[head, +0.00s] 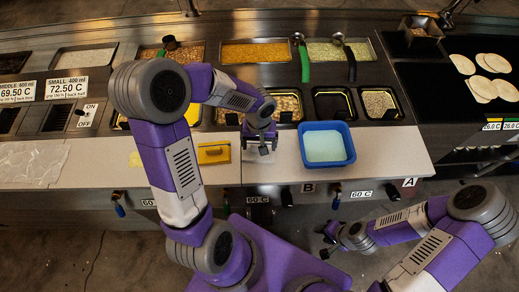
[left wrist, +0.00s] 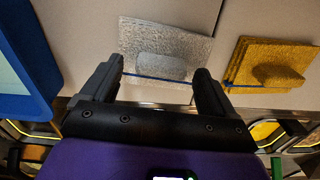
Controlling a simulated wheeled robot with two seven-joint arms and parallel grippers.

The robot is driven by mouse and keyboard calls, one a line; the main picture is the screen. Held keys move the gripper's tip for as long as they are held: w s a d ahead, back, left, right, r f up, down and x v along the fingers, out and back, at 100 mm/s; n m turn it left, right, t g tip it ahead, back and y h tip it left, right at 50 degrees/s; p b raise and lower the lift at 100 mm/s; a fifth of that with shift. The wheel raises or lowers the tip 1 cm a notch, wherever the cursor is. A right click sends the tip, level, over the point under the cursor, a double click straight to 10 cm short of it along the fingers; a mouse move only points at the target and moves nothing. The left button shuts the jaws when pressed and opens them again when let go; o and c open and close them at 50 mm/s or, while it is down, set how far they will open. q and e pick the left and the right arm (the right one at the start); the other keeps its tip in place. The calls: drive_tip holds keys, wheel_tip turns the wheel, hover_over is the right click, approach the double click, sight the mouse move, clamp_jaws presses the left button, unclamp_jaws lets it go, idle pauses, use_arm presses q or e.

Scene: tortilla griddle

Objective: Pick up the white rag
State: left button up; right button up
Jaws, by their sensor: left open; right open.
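The white rag (left wrist: 185,40) lies flat on the light counter in the left wrist view, a pale textured square with a raised pad and a blue line. In the head view the rag (head: 254,157) is partly hidden under my left gripper (head: 261,145). My left gripper also shows in the left wrist view (left wrist: 160,72), with its fingers open on either side of the rag's raised pad. I cannot tell whether they touch it. My right gripper (head: 330,241) is open and empty, low in front of the counter.
A yellow rag (head: 214,152) lies left of the white one. A blue tub (head: 350,148) stands to the right. Food pans (head: 255,52) line the back. A griddle (head: 465,95) with tortillas is at far right. A crumpled translucent sheet (head: 30,165) covers the counter's left end.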

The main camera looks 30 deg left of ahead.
use_arm(q)
drive_tip(key=shift+s+f, duration=0.15)
drive_tip(key=shift+f, duration=0.15)
drive_tip(key=shift+c, duration=0.4)
drive_tip(key=c, duration=1.1)
drive_tip(key=shift+o, duration=0.2)
drive_tip(key=shift+r, duration=0.1)
wheel_tip(320, 180, up, 10)
drive_tip(key=p, duration=0.1)
drive_tip(key=shift+p, duration=0.4)
